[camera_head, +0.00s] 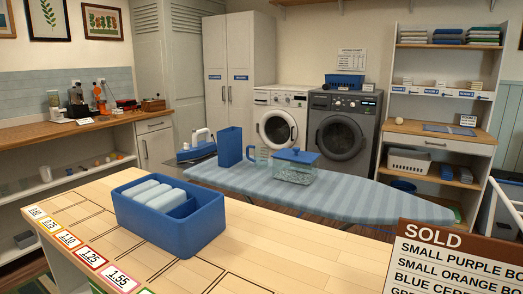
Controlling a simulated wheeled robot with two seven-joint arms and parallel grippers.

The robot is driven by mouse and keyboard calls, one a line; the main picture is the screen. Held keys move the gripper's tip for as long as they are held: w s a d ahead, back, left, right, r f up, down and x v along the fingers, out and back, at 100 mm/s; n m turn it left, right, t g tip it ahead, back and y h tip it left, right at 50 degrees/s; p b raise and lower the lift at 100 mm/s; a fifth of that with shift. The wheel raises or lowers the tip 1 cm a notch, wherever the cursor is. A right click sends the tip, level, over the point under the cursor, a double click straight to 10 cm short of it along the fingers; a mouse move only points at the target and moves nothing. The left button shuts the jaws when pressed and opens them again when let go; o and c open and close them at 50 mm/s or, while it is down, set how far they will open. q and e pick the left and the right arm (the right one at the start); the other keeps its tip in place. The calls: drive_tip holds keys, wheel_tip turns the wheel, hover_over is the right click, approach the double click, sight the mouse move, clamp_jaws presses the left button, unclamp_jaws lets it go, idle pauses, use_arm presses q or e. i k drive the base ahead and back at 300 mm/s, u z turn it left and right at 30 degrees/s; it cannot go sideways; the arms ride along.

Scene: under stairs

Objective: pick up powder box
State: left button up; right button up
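A clear box with a blue lid and pale grainy contents (295,170) stands on the ironing board (345,199); it looks like the powder box. Its blue lid has a small knob on top and appears closed. A tall blue box (230,146) stands to its left on the same board, and a clear jug (259,155) stands between them. No label is readable on either box. Neither of my grippers is in view.
A wooden counter (100,205) with a blue bin of rolled pale cloths (172,238) lies in front of the ironing board. An iron (198,146) rests at the board's left end. A SOLD sign (455,262) stands at front right. The board's right half is clear.

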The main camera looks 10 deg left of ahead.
sight(230, 147)
drive_tip(key=z, duration=1.7)
drive_tip(key=k, duration=0.75)
drive_tip(key=u, duration=3.65)
drive_tip(key=i, duration=5.05)
drive_tip(key=z, duration=2)
drive_tip(key=i, duration=1.1)
drive_tip(key=z, duration=0.05)
